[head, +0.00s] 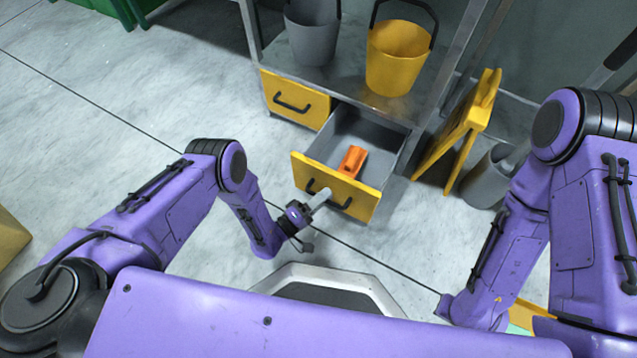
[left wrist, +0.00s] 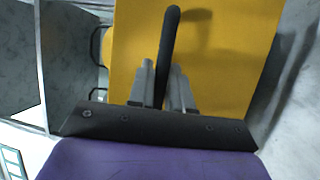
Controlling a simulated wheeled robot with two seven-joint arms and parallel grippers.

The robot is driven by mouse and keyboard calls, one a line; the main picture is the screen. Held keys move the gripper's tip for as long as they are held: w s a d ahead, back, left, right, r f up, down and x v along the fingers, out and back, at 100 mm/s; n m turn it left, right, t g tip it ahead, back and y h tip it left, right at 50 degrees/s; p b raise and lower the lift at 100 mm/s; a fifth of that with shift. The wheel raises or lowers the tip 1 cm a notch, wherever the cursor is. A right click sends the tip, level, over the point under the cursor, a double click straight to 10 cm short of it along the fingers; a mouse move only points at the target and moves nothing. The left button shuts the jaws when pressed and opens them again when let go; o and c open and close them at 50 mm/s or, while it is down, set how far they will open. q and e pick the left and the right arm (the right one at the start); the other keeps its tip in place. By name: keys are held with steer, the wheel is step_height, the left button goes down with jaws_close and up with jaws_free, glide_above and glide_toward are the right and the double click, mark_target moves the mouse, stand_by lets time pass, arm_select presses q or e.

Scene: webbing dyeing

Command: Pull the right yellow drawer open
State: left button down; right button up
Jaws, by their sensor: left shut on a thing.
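The right yellow drawer (head: 335,187) is pulled out from the steel cabinet, and its grey inside shows. An orange object (head: 352,160) lies in it. My left gripper (head: 325,194) is at the drawer's front, shut on its black handle (head: 341,203). In the left wrist view the two fingers (left wrist: 163,85) stand on either side of the handle (left wrist: 169,45), in front of the yellow drawer face (left wrist: 225,60). The left yellow drawer (head: 295,99) is shut. The fingers of my right gripper are not in view; only my right arm shows at the right.
A grey bucket (head: 313,35) and a yellow bucket (head: 396,62) stand on the cabinet top. A folded yellow stand (head: 462,135) and a grey bin (head: 484,178) are right of the open drawer. The marble floor (head: 100,125) at left is clear.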

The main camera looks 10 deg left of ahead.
arm_select(q)
steer(key=shift+s+a, duration=0.2)
steer(key=shift+s, duration=0.1)
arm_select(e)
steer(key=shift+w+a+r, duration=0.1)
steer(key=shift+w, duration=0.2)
arm_select(q)
steer(key=c, duration=1.1)
jaws_free()
steer(key=shift+s, duration=0.1)
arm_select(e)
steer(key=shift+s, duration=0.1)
